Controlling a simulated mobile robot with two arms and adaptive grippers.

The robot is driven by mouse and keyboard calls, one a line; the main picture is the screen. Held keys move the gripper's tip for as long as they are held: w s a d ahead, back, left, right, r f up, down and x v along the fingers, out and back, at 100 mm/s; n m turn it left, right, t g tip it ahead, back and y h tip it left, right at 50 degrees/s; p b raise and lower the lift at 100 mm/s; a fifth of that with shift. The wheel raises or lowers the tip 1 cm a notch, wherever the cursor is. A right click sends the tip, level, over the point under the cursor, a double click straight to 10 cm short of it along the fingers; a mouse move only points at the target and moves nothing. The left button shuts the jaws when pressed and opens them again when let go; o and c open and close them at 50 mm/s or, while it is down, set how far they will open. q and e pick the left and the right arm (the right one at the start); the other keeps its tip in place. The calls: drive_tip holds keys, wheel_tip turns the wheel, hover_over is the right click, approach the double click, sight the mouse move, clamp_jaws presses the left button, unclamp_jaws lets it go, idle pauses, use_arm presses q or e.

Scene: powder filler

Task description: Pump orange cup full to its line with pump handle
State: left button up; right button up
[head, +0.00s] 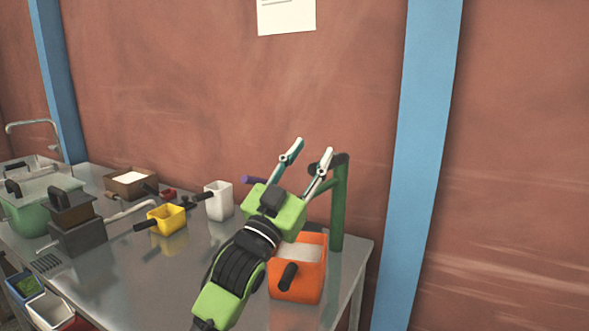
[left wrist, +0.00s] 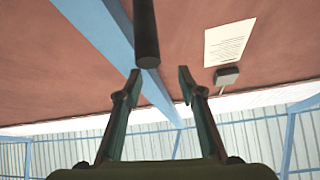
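The orange cup (head: 312,285) stands on the metal table near its right end, with a black handle toward me and white powder (head: 298,252) inside. Its fill line cannot be made out. A green pump post (head: 339,205) with a dark top stands just behind the cup. A purple handle end (head: 251,180) shows left of my gripper; the rest is hidden behind it. My left gripper (head: 314,147) is open and raised above the cup, fingers pointing up, in front of the pump. In the left wrist view a dark rod (left wrist: 146,35) reaches down toward the space between the open fingers (left wrist: 159,73).
A white cup (head: 219,201), a yellow cup (head: 167,219) and a brown box of powder (head: 131,182) stand left on the table (head: 200,262). A dark machine (head: 78,235) and a green bin (head: 30,208) are farther left.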

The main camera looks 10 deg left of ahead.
use_arm(q)
drive_tip(key=s, duration=0.1)
drive_tip(key=s+a, duration=0.1)
drive_tip(key=s, duration=0.1)
drive_tip(key=s+a+f, duration=0.1)
drive_tip(key=s, duration=0.1)
drive_tip(key=shift+s+a, duration=0.1)
idle(0.4)
drive_tip(key=shift+p, duration=0.3)
